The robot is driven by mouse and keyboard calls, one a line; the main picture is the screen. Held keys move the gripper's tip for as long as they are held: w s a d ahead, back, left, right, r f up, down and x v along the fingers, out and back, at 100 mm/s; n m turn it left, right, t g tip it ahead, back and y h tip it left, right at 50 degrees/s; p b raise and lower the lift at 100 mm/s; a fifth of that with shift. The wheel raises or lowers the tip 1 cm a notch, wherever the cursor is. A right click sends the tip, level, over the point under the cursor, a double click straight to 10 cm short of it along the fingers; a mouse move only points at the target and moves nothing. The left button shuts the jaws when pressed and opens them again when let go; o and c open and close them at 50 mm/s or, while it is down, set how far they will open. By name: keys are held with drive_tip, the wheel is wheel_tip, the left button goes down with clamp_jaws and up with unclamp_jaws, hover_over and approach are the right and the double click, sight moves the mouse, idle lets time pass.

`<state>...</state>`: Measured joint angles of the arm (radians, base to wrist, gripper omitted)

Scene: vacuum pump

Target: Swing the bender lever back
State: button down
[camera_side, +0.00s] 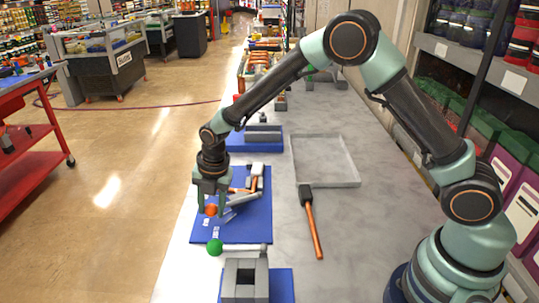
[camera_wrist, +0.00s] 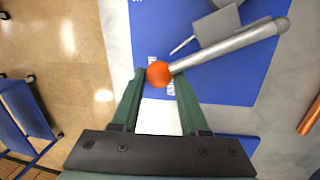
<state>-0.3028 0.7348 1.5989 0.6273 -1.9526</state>
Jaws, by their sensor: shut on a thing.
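The bender lever is a grey bar (camera_wrist: 230,47) with an orange ball knob (camera_wrist: 159,74) at its end. It pivots near a grey block (camera_wrist: 217,25) on a blue board (camera_wrist: 150,30). In the side view the orange knob (camera_side: 211,210) sits low at the board's left part, and the blue board (camera_side: 258,225) lies along the table's left edge. My gripper (camera_wrist: 160,78) has its two green fingers on either side of the knob and is shut on it. In the side view my gripper (camera_side: 210,208) reaches down from above; its fingers partly hide the knob.
A second lever with a green knob (camera_side: 215,247) stands close in front, beside a grey hollow block (camera_side: 245,278). An empty grey tray (camera_side: 355,184) and an orange-handled tool (camera_side: 312,228) lie to the right. The table between tool and arm base is clear.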

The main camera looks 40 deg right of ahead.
drive_tip(key=shift+d+f, duration=0.1)
drive_tip(key=shift+d, duration=0.25)
drive_tip(key=shift+c, duration=2.3)
unclamp_jaws()
drive_tip(key=shift+a, duration=0.1)
drive_tip(key=shift+r, duration=0.35)
wheel_tip(320, 180, up, 11)
drive_tip(key=s, duration=0.2)
drive_tip(key=shift+d+r, duration=0.15)
drive_tip(key=shift+d, duration=0.15)
